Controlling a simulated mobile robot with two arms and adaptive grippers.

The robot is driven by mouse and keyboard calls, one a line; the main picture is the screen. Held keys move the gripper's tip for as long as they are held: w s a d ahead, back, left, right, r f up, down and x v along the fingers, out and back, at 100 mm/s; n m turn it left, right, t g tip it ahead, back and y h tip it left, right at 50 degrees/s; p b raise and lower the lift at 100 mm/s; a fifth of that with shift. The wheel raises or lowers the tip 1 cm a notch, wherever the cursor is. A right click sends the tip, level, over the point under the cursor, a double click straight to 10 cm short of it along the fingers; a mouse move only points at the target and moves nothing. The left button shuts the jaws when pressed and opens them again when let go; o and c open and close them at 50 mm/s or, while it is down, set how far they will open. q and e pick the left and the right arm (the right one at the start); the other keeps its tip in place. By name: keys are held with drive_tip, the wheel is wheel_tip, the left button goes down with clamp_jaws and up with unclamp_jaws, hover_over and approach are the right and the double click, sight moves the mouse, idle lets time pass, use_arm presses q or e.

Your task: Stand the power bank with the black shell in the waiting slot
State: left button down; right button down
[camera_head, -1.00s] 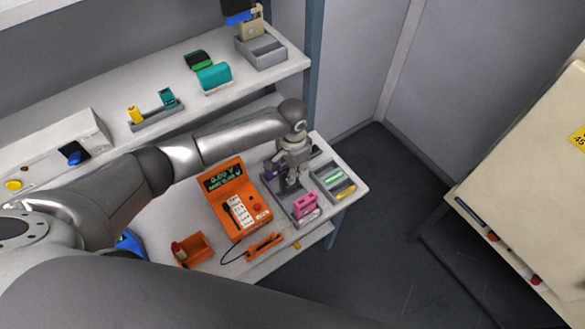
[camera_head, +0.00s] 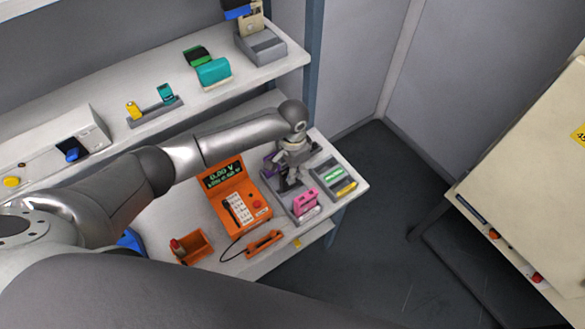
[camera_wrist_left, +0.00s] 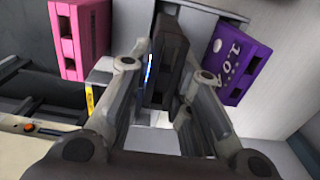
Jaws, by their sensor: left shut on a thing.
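My left gripper (camera_wrist_left: 160,95) is shut on the black power bank (camera_wrist_left: 168,60), which stands between its two fingers in the left wrist view. In the head view the left gripper (camera_head: 289,182) is over the grey slotted rack (camera_head: 299,219), and the arm mostly hides the black power bank. A pink power bank (camera_head: 305,201) stands at the rack's near end and also shows in the wrist view (camera_wrist_left: 86,40). A purple power bank (camera_wrist_left: 236,62) with white marks is on the other side of the black one. I cannot tell whether the black power bank's bottom is inside a slot.
An orange tester (camera_head: 228,177) with a lit display stands left of the rack. A grey device (camera_head: 335,177) with a green screen is right of it. An orange bin (camera_head: 192,247) and an orange handheld piece (camera_head: 264,244) lie in front. A shelf (camera_head: 225,98) runs behind the arm.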

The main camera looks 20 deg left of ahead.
use_arm(q)
drive_tip(key=shift+f, duration=0.5)
drive_tip(key=shift+f+b, duration=1.05)
drive_tip(key=shift+f, duration=0.6)
drive_tip(key=c, duration=1.3)
unclamp_jaws()
drive_tip(key=shift+o, duration=0.2)
drive_tip(key=shift+r, duration=0.3)
wheel_tip(320, 180, up, 11)
drive_tip(key=shift+r, duration=0.2)
drive_tip(key=shift+f, duration=0.1)
